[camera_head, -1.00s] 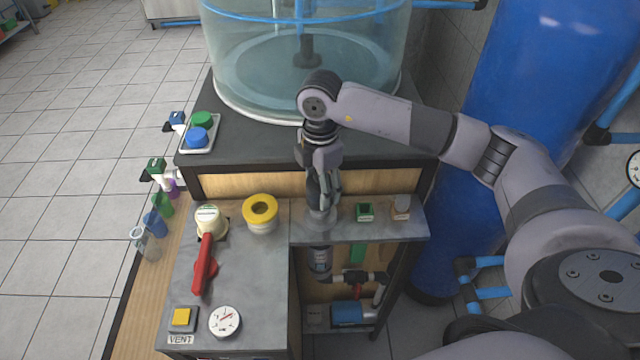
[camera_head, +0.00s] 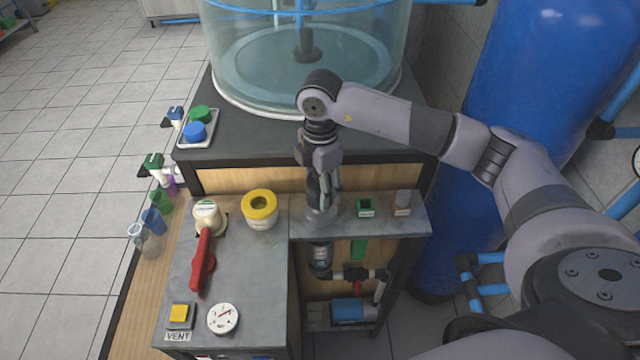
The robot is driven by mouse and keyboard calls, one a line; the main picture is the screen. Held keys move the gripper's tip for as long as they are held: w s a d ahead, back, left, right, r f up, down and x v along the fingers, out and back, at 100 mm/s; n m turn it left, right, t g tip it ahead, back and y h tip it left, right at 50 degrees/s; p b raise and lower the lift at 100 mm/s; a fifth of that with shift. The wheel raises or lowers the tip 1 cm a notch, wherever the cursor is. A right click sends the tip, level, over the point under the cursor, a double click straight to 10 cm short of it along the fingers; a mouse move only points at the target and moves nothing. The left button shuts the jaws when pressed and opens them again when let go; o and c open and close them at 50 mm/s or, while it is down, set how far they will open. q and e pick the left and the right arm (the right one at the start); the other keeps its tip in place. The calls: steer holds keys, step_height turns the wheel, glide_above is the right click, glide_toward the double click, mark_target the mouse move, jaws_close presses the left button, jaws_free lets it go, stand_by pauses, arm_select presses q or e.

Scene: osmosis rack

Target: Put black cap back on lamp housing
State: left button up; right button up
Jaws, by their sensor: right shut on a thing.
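My right gripper (camera_head: 323,205) points straight down over the small grey shelf and is shut. What it holds is mostly hidden by its fingers; I take it to be the black cap, as no other loose black cap shows. A pale grey round collar shows around the fingertips at shelf level. Directly below the shelf is a dark cylindrical body with a label (camera_head: 320,256), apparently the lamp housing. I cannot tell whether the cap touches the housing. My left gripper is not in view.
On the shelf to the right are a green square socket (camera_head: 366,207) and a grey block (camera_head: 403,203). To the left are a yellow ring-topped jar (camera_head: 261,207), a red lever (camera_head: 203,262) and a gauge (camera_head: 223,319). A clear tank (camera_head: 235,85) stands behind.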

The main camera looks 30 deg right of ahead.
steer(key=shift+f, duration=0.15)
steer(key=shift+f+b, duration=0.75)
steer(key=shift+f, duration=0.05)
steer(key=shift+f+b, duration=0.3)
steer(key=shift+f, duration=0.05)
stand_by(0.4)
steer(key=o, duration=1.2)
steer(key=shift+o, duration=0.6)
steer(key=o, duration=0.5)
steer(key=shift+c, duration=0.2)
